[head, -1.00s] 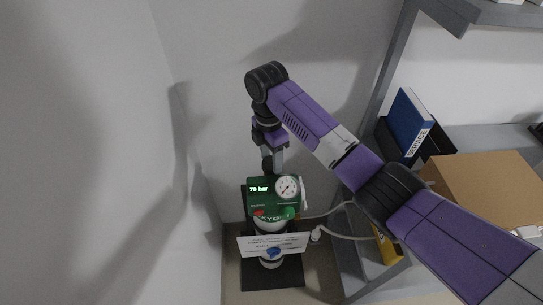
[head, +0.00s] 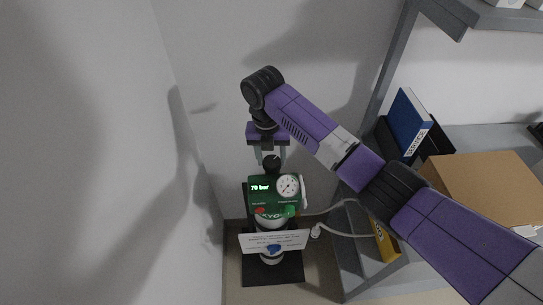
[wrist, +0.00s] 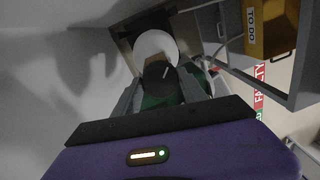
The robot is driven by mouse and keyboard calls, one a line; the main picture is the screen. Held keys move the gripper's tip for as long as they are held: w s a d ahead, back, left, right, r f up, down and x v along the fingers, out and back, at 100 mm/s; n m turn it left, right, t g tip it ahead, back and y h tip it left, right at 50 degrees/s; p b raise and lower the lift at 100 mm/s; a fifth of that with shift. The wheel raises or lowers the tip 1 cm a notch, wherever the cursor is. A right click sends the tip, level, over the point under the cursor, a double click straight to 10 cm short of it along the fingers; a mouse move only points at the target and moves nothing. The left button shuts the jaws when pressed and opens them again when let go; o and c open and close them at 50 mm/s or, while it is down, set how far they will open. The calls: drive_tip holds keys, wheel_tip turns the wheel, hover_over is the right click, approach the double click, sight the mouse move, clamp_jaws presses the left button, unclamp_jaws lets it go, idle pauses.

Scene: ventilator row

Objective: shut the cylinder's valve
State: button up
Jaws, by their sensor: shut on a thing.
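The cylinder's green head unit (head: 262,199) stands low by the wall, with a lit "70 bar" display and a round white gauge (head: 288,186). Its black valve knob (head: 271,164) is on top. My gripper (head: 272,157) comes down from above with a finger on either side of the knob. In the wrist view the knob (wrist: 158,74), with a pale line on its face, lies between the two grey fingertips (wrist: 160,88), which are shut on it. A white card (head: 275,240) with small print hangs in front of the cylinder and hides part of its body.
A pale hose (head: 345,233) runs right from the cylinder. A grey shelf (head: 476,132) at right holds a cardboard box (head: 485,180) and a blue binder (head: 407,122). A yellow "TO DO" holder (wrist: 270,28) shows in the wrist view. Walls are close at left and behind.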

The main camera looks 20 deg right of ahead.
sight(270, 162)
drive_tip(key=n, duration=0.4)
drive_tip(key=shift+s+n, duration=0.1)
drive_tip(key=shift+n, duration=0.2)
drive_tip(key=shift+a+n+t, duration=0.1)
drive_tip(key=shift+n+t, duration=0.2)
drive_tip(key=shift+n, duration=1.6)
drive_tip(key=o, duration=1.4)
drive_tip(key=shift+c, duration=0.2)
drive_tip(key=shift+s+a+r+b, duration=0.15)
drive_tip(key=shift+r+b, duration=0.15)
drive_tip(key=shift+r, duration=1.65)
drive_tip(key=shift+w+a+r+b, duration=0.1)
drive_tip(key=shift+r+b, duration=0.15)
drive_tip(key=shift+r, duration=1.7)
